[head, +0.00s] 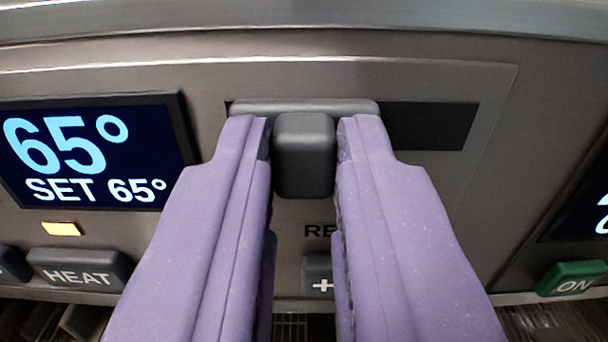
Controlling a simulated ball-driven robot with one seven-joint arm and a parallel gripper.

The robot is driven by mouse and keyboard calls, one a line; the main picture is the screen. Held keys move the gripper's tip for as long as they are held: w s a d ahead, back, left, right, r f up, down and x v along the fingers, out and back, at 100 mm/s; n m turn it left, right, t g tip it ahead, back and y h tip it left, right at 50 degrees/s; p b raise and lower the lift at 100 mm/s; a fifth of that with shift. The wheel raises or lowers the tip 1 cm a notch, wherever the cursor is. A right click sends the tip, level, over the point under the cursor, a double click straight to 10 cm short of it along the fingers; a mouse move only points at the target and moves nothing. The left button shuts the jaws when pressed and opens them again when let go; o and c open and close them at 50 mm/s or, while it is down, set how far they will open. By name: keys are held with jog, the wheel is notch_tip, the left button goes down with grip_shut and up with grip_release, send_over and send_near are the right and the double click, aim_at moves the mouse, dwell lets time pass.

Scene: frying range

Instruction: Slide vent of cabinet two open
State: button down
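The vent slider has a dark grey knob (305,155) on a wider grey plate (300,107), set at the left part of a dark slot (430,125) in a steel panel. The black slot shows to the right of the plate. My gripper (303,140) is in front of the knob, with one lilac finger on each side of it. The fingers are apart. The left fingertip is very close to the knob's left side, and a thin gap shows at the right. I cannot tell whether either finger touches it. No label showing the cabinet's number is readable.
A display (85,150) at left reads 65° and SET 65°, above a lit yellow lamp (61,229) and a HEAT button (78,272). A plus button (318,275) is partly hidden between the fingers. A green ON button (572,278) is at lower right.

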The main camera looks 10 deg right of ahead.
jog(key=shift+s+d+f+b, duration=0.1)
jog(key=shift+s+d+b, duration=0.1)
jog(key=shift+d+b, duration=0.75)
jog(key=shift+s+d+f+b, duration=0.1)
jog(key=shift+s+d+b, duration=0.1)
jog(key=shift+d+b, duration=0.75)
jog(key=shift+d+r, duration=0.15)
jog(key=shift+d, duration=0.1)
jog(key=shift+a+r, duration=0.1)
jog(key=shift+a, duration=0.05)
jog(key=c, duration=1)
grip_release()
jog(key=shift+s+d, duration=0.1)
jog(key=shift+d, duration=0.15)
jog(key=shift+c, duration=0.2)
jog(key=shift+a, duration=0.1)
jog(key=shift+s+a, duration=0.1)
jog(key=shift+s, duration=0.1)
jog(key=b, duration=0.2)
send_near(430, 121)
jog(key=shift+s+a, duration=0.15)
jog(key=shift+s, duration=0.95)
